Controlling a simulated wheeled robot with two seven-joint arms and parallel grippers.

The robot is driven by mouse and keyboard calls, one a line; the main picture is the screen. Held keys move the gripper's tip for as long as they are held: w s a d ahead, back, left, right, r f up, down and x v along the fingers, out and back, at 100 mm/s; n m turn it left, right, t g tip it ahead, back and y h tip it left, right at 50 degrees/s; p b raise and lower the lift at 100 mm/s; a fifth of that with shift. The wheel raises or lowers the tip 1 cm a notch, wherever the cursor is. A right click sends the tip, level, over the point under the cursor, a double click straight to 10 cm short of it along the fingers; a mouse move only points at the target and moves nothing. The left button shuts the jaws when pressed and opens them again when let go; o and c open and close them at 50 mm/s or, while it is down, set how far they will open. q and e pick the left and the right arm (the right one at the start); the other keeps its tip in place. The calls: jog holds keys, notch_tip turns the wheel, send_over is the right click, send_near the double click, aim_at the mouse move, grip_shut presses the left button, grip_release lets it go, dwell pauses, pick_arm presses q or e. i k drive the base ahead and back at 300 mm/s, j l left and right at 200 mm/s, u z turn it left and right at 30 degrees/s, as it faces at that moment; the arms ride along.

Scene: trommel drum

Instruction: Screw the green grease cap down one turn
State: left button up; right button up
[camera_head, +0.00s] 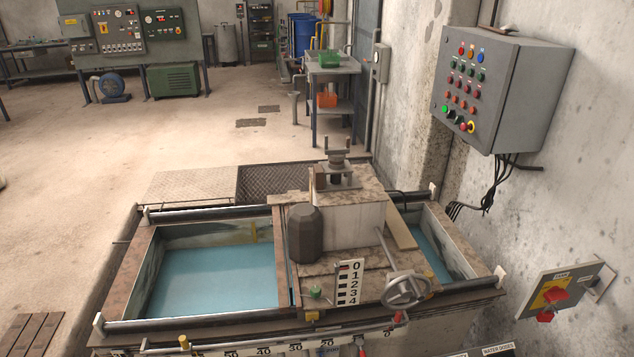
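A small green cap (315,292) sits low on the front of the machine's middle section, just left of the white plate numbered 0 to 4 (349,284). It appears upright on a small fitting, with a yellow piece below it. Its thread and how far down it sits are too small to tell. Neither of my grippers is in view, and nothing is touching the cap.
A grey handwheel (406,289) stands right of the numbered plate. A dark faceted block (304,233) rises behind the cap. Blue liquid (218,279) fills the tank at left. A red switch (553,295) and a grey control box (505,88) are on the right wall.

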aim_at(316, 291)
jog(key=k+l, duration=0.15)
jog(key=l, duration=0.25)
jog(key=k+l+u, duration=0.1)
jog(key=l, duration=0.3)
jog(key=k+l, duration=0.2)
jog(key=l, duration=0.2)
